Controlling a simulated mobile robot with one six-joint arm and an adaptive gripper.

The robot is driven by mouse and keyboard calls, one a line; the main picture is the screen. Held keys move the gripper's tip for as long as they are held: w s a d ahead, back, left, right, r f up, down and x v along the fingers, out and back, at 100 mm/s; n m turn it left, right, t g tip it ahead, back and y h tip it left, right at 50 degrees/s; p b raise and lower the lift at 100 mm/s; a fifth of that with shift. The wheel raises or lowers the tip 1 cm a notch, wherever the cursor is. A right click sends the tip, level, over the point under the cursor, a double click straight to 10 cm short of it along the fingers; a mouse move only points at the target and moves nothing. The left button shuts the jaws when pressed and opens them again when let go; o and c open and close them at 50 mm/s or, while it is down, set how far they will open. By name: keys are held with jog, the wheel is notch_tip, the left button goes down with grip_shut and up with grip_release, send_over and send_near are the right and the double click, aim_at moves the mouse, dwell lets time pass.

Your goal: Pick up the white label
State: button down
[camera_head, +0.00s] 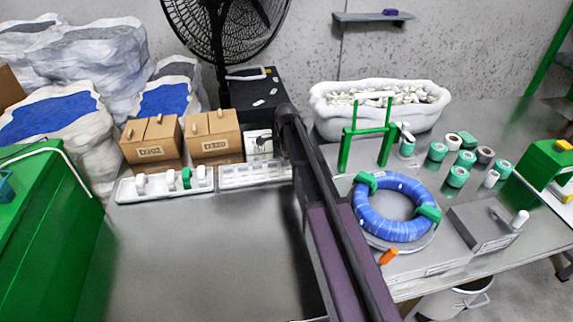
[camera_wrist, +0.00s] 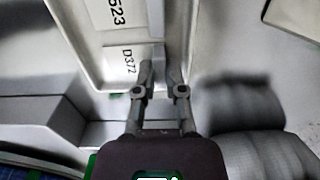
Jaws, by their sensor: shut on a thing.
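In the wrist view, a white label (camera_wrist: 124,62) printed D372 lies against a pale tray-like thing, with its right end at my fingertips. My gripper (camera_wrist: 160,80) has its two fingers close together on a narrow pale part there, which looks like the end of this label. The exact contact is hidden by the fingertips. A second white label (camera_wrist: 108,14) printed 523 is farther up. In the head view my arm reaches to the back of the table, and the fingers are hidden behind it.
White trays (camera_head: 165,187) and cardboard boxes (camera_head: 152,140) stand left of my arm. A blue cable coil (camera_head: 394,229), green-and-white spools (camera_head: 437,152) and a white tub (camera_head: 345,118) are to its right. The front left of the table (camera_head: 190,260) is clear.

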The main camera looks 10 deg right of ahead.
jog(key=shift+r, duration=0.15)
notch_tip(320, 180, up, 3)
jog(key=p, duration=0.3)
jog(key=shift+f, duration=0.2)
jog(key=s, duration=0.5)
jog(key=s+r+p, duration=0.1)
jog(key=s, duration=0.4)
jog(key=s+r+p, duration=0.1)
jog(key=s, duration=0.5)
jog(key=shift+a, duration=0.3)
